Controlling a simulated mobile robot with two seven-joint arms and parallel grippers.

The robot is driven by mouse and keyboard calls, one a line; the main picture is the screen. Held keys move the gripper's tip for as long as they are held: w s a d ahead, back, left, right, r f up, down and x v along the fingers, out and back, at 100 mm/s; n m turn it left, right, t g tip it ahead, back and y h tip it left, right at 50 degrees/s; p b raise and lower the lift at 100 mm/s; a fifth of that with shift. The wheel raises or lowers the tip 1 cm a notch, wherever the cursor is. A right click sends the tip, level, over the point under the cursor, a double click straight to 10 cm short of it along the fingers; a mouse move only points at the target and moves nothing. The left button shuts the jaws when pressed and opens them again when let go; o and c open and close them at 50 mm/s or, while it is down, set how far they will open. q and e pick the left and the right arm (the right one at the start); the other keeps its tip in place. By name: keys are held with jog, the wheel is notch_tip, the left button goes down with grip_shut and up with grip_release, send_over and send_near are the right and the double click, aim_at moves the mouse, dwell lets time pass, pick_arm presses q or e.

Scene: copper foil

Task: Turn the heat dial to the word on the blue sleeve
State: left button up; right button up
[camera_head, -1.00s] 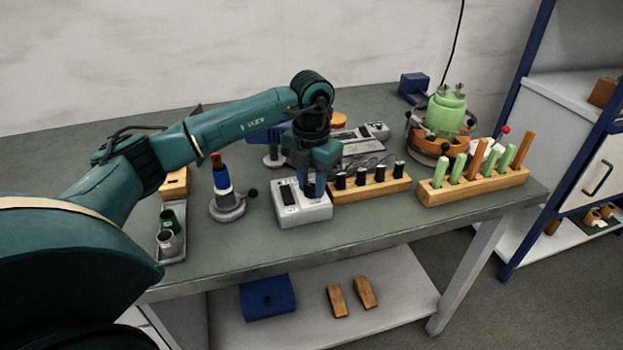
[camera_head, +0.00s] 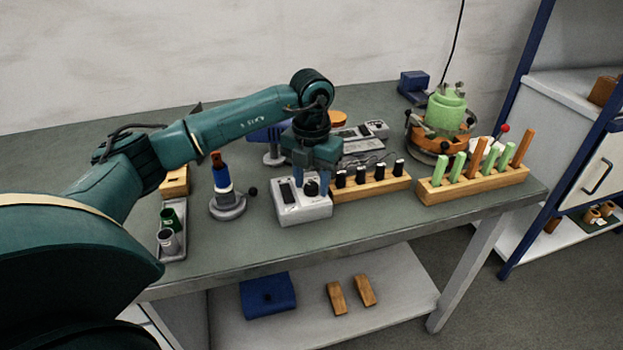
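The heat dial (camera_head: 311,189) is a black knob on the right part of the top of a light grey control box (camera_head: 303,212), beside a dark display. My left gripper (camera_head: 312,183) points down over the box. Its two blue fingers stand apart, one on each side of the dial, with the knob showing between them. I cannot tell whether they touch it. The blue sleeve (camera_head: 221,178) is on an upright tool in a round grey stand left of the box. Its word and the dial's markings are too small to read. My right gripper is not in view.
A wooden rack with black-topped pieces (camera_head: 374,184) is close to the box's right. Another rack (camera_head: 473,186) holds green and orange sticks. A green pot (camera_head: 446,109) stands behind it. A tray with small cups (camera_head: 171,246) is at the left. The front table strip is clear.

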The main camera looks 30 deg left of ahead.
aim_at(312, 185)
pick_arm(q)
jog(key=shift+o, duration=0.8)
notch_tip(312, 185, up, 13)
jog(key=shift+d, duration=0.1)
